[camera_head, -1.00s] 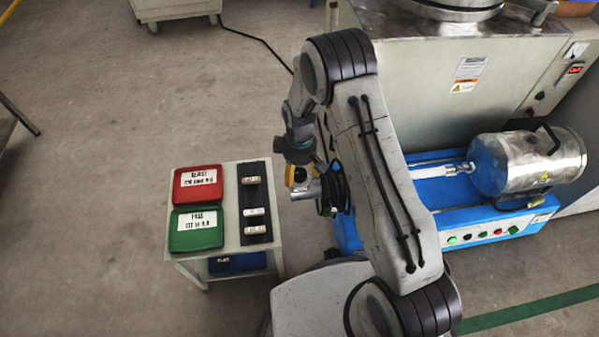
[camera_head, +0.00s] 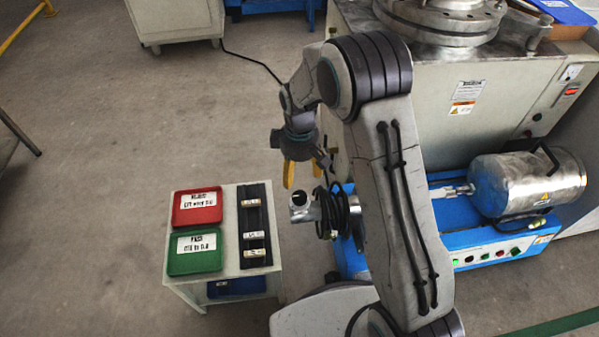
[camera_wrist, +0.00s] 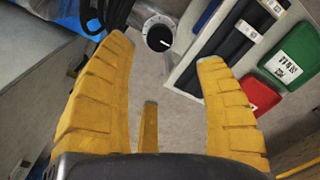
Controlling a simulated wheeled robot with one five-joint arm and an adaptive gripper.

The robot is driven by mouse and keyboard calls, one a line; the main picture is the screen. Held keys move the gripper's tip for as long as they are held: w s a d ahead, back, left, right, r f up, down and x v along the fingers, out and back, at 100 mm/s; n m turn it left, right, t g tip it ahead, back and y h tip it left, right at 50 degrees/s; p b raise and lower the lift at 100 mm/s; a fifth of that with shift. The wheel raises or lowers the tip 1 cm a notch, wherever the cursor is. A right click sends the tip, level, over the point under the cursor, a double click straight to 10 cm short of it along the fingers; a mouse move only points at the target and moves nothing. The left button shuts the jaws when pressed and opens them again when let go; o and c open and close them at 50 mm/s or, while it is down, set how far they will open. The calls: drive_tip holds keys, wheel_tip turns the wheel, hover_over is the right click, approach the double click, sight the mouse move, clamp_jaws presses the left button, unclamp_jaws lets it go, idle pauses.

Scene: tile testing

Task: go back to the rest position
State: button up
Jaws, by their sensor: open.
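My gripper (camera_head: 301,172) hangs at the end of my raised, bent arm, its yellow fingers pointing down. It is open, and nothing shows between the fingers. In the wrist view my gripper (camera_wrist: 165,52) shows its two main fingers spread wide over the floor, with a third yellow piece between them.
A small table (camera_head: 174,281) holds a red tray (camera_head: 197,207), a green tray (camera_head: 194,252) and a black rack (camera_head: 249,219) with small labelled pieces. A blue machine (camera_head: 480,246) with a metal drum (camera_head: 527,180) stands at right. The floor at left is open.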

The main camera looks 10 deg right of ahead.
idle(0.4)
drive_tip(key=s+d+r+m+t+p, duration=0.1)
drive_tip(key=s+d+r+m+p, duration=0.15)
drive_tip(key=s+r+p, duration=0.7)
drive_tip(key=s+d+r+m+t+p, duration=0.1)
drive_tip(key=d+r+m+p, duration=0.3)
drive_tip(key=r, duration=1.3)
drive_tip(key=s+d+r+p, duration=0.1)
drive_tip(key=s+r+p, duration=0.55)
drive_tip(key=r, duration=0.65)
drive_tip(key=s+d+r+m+t+p, duration=0.1)
drive_tip(key=s+d+r+m+p, duration=0.1)
drive_tip(key=s+r+p, duration=0.5)
drive_tip(key=shift+p+v, duration=0.85)
drive_tip(key=shift+p, duration=0.35)
drive_tip(key=shift+d+m, duration=0.15)
drive_tip(key=shift+m, duration=0.1)
